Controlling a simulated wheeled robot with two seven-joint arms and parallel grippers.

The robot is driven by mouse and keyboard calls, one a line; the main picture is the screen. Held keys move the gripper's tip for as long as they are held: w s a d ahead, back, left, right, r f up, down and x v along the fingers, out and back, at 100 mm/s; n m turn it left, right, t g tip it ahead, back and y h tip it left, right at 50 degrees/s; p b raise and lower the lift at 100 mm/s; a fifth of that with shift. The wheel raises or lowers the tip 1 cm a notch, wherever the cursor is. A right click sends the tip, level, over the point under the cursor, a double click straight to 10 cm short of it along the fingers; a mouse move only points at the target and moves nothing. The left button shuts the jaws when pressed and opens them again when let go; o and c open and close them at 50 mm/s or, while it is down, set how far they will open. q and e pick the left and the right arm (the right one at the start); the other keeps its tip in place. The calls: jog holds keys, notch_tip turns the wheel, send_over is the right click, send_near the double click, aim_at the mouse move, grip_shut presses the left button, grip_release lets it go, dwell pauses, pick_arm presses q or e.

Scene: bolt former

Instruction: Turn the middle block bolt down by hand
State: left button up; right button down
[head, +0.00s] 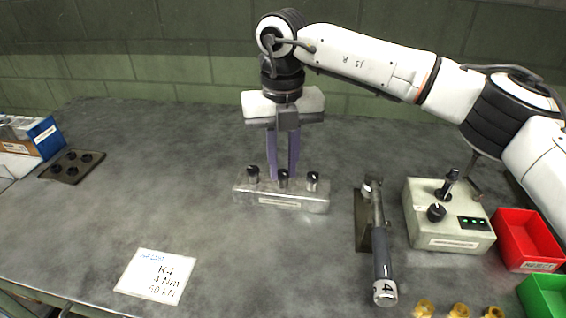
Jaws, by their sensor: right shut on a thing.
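A pale metal block (281,205) with a label on its front stands near the middle of the table. Three dark-headed bolts stand upright in a row in its top: the left bolt (253,176), the middle bolt (283,183) and the right bolt (313,182). My right gripper (283,174) points down from above, its purple fingers shut on the head of the middle bolt and partly hiding it. How deep the middle bolt sits cannot be told. My left gripper is not in view.
A wrench-like tool (382,260) lies right of the block, beside a control box (445,230) with knobs. Red (535,265) and green (550,312) bins stand at far right.

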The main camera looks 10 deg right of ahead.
aim_at(283, 174)
jog(key=shift+w+r, duration=0.1)
jog(key=shift+r, duration=0.1)
jog(key=c, duration=1.7)
grip_release()
jog(key=shift+c, duration=0.2)
jog(key=shift+o, duration=0.8)
jog(key=shift+f, duration=0.1)
notch_tip(283, 174, up, 10)
jog(key=shift+r, duration=0.2)
